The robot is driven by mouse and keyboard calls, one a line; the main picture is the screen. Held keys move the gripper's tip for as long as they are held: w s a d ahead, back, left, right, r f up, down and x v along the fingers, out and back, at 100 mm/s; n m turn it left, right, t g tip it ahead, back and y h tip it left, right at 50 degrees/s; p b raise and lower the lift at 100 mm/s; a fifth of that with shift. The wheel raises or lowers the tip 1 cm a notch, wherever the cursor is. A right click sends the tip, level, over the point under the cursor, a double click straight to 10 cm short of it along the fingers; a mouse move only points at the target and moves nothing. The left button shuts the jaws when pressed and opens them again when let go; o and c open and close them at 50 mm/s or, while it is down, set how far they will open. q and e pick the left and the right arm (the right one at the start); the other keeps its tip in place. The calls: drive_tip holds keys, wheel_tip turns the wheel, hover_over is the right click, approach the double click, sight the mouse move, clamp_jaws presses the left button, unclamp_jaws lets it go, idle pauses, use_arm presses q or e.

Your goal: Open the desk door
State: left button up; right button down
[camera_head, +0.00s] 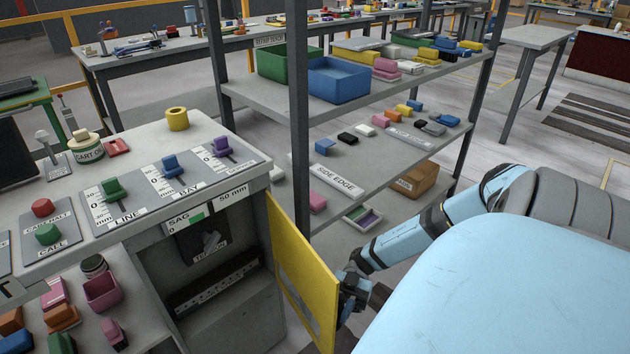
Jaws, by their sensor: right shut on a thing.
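The desk door (297,265) is a yellow panel hinged at the right side of the grey desk cabinet. It stands swung outward, so the cabinet's inside (215,265) shows, with a dark slotted strip and a grey block in it. My right gripper (348,292) is at the door's outer right edge, low down, and is shut on the door. Its fingertips are partly hidden by the door and the gripper's own body. My left gripper is not in view.
The desk top (155,145) carries colored sliders, buttons and a yellow ring. A shelf rack (400,135) with bins and small blocks stands behind the door. At lower left, a tray area (125,290) holds several colored blocks. Floor shows between rack and my arm.

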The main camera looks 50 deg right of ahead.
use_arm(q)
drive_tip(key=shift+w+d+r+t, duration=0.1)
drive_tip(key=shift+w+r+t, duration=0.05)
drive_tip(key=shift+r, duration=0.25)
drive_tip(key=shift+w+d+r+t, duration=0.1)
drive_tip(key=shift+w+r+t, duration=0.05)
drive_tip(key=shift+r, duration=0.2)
use_arm(e)
drive_tip(key=shift+s+d, duration=0.25)
drive_tip(key=shift+d, duration=0.9)
drive_tip(key=shift+s+d, duration=0.25)
drive_tip(key=shift+d, duration=0.9)
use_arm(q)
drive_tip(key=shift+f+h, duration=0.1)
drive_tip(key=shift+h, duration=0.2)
use_arm(e)
drive_tip(key=c, duration=1.4)
unclamp_jaws()
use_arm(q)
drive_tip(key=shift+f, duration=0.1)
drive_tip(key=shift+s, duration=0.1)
